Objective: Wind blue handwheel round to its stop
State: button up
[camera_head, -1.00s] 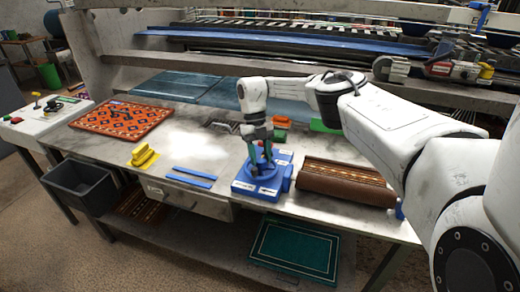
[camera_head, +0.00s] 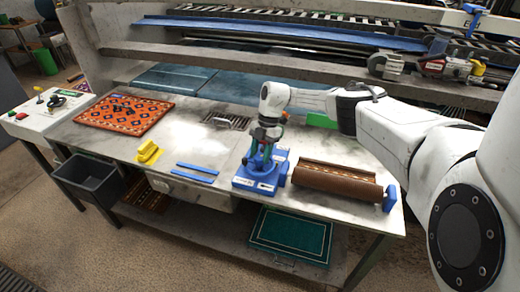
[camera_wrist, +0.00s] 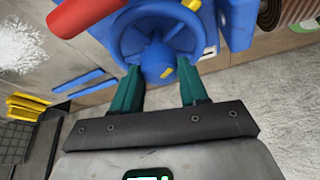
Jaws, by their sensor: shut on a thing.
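The blue handwheel (camera_head: 258,163) sits on a blue block-like base (camera_head: 248,183) on the workbench. In the wrist view the handwheel (camera_wrist: 125,42) fills the top middle, with a rim, spokes and a yellow mark on the rim. My gripper (camera_head: 262,153) reaches down onto it from above. In the wrist view the two green fingers of my gripper (camera_wrist: 159,70) stand apart, one on each side of the lower part of the wheel, and are shut on it. The exact contact on the wheel is partly hidden.
A brown rolled rug (camera_head: 337,180) lies close to the right of the base. Blue strips (camera_head: 195,172) and a yellow brush-like block (camera_head: 147,151) lie to the left. An orange patterned rug (camera_head: 124,113) lies at the far left. A red object (camera_wrist: 85,12) shows close in the wrist view.

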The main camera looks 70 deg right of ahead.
jog(key=m+t, duration=0.1)
jog(key=m, duration=0.2)
jog(key=m+t+h, duration=0.1)
jog(key=m, duration=0.2)
jog(key=shift+s+m, duration=0.15)
jog(key=shift+m, duration=0.15)
jog(key=m+h, duration=0.1)
jog(key=m, duration=0.1)
jog(key=m+t+h, duration=0.1)
jog(key=m, duration=0.2)
jog(key=shift+a+t, duration=0.15)
jog(key=shift+t, duration=0.15)
jog(key=shift+m, duration=0.3)
jog(key=o, duration=1)
jog(key=shift+o, duration=0.2)
jog(key=shift+s, duration=0.1)
jog(key=b+v, duration=0.2)
jog(key=v, duration=0.8)
jog(key=shift+r, duration=0.4)
jog(key=shift+a, duration=0.1)
